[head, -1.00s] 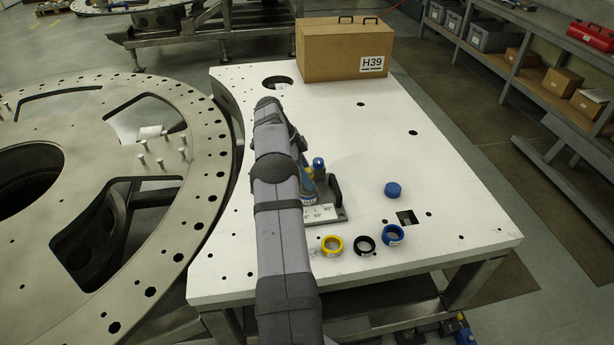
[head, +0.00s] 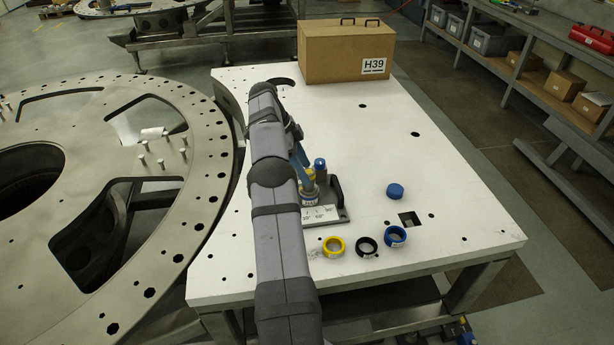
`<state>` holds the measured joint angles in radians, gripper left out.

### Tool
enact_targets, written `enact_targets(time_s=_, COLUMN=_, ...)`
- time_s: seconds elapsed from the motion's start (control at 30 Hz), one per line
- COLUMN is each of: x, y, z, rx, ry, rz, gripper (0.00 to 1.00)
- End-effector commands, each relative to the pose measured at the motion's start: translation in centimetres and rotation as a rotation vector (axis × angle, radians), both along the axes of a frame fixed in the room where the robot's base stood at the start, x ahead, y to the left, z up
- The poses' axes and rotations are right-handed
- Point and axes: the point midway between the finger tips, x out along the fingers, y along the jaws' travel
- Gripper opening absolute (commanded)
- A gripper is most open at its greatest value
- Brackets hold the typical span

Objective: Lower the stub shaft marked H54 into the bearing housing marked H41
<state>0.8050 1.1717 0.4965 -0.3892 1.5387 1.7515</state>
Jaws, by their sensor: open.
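My gripper (head: 303,166) shows only in part behind my arm, as a blue piece just above a yellow-topped, blue-and-grey cylindrical part (head: 308,187). The jaws are open; their tips are mostly hidden, and I cannot tell whether they touch that part. It stands upright on a dark grey base plate (head: 341,214) with a white label card. A blue-capped cylinder (head: 320,168) stands close to its right. The marks H54 and H41 are not readable, so I cannot tell which part is the stub shaft or the bearing housing.
A dark handle (head: 336,190) rises at the base plate's right. Yellow (head: 333,247), black (head: 367,247) and blue (head: 396,236) rings and a blue cap (head: 395,191) lie on the white table (head: 450,200). A cardboard box marked H39 (head: 335,55) stands behind. The table's right side is mostly clear.

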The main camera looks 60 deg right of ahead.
Motion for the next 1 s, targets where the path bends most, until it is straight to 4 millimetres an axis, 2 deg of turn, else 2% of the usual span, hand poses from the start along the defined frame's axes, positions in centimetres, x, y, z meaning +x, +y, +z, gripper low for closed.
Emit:
enact_targets(time_s=0.1, x=0.4, y=0.3, z=1.4, rx=-0.001, ry=-0.002, rz=0.0, gripper=0.52)
enact_targets(time_s=0.3, x=0.9, y=0.6, z=2.7, rx=-0.002, ry=-0.001, rz=0.0, gripper=0.52)
enact_targets(time_s=1.0, x=1.0, y=0.8, z=3.2, rx=-0.001, ry=-0.001, rz=-0.001, gripper=0.52)
